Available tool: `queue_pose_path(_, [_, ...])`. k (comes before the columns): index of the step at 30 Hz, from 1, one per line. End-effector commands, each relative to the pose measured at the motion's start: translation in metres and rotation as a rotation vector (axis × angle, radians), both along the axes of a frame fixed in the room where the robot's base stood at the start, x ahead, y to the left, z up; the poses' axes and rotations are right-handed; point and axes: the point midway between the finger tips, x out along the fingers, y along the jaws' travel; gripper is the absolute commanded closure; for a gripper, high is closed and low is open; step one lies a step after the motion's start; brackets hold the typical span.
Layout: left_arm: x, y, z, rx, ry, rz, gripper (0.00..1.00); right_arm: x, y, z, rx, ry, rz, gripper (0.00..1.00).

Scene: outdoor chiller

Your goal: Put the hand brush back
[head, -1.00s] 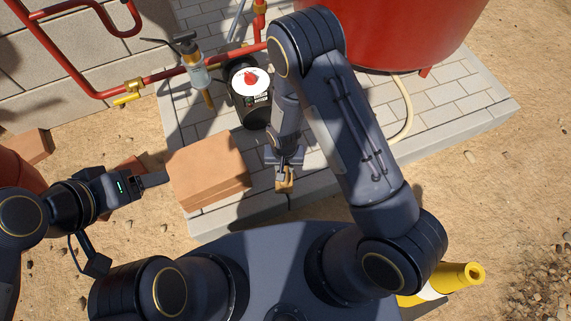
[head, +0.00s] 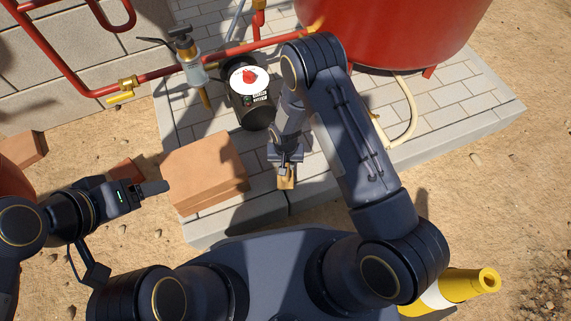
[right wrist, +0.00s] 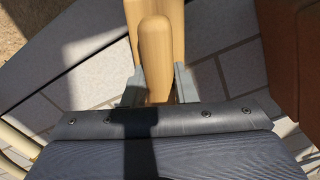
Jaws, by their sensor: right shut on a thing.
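The hand brush shows as a small tan wooden piece (head: 287,182) just below my right gripper (head: 286,168) in the head view. In the right wrist view its rounded wooden handle (right wrist: 155,50) stands between the two grey fingers of my right gripper (right wrist: 158,90), which is shut on it. More wood of the same colour shows behind the handle. The bristles cannot be made out. My left gripper (head: 153,188) is at the left, beside the brown block stack, apart from the brush. Whether its fingers are open or shut is unclear.
A brown block stack (head: 204,165) sits on the paved slab (head: 470,95), left of my right gripper. A black canister (head: 252,105) with a white-and-red top stands behind. Red pipes (head: 160,73), a red tank (head: 400,30) and a pale hose (head: 407,120) are farther back. A yellow cone (head: 465,286) lies at lower right.

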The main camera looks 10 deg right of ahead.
Motion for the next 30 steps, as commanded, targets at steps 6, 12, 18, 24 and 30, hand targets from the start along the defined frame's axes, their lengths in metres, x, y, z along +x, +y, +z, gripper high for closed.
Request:
queue_pose_path(6, [0.000, 0.000, -0.002, 0.000, 0.000, 0.000, 0.28, 0.000, 0.000, -0.002, 0.000, 0.000, 0.001, 0.67])
queue_pose_path(12, [0.000, 0.000, -0.002, 0.000, 0.000, 0.000, 0.28, 0.000, 0.000, -0.002, -0.001, 0.000, 0.000, 0.53])
queue_pose_path(18, [0.000, 0.000, -0.001, 0.000, 0.000, 0.000, 0.28, 0.000, 0.000, -0.001, 0.000, 0.000, 0.000, 0.53])
queue_pose_path(24, [0.000, 0.000, 0.013, 0.000, 0.000, 0.000, 0.28, 0.000, 0.000, 0.025, 0.000, -0.001, 0.001, 0.53])
queue_pose_path(30, [0.000, 0.000, 0.032, 0.000, 0.000, 0.000, 0.28, 0.001, 0.000, 0.070, 0.000, -0.002, 0.000, 0.53])
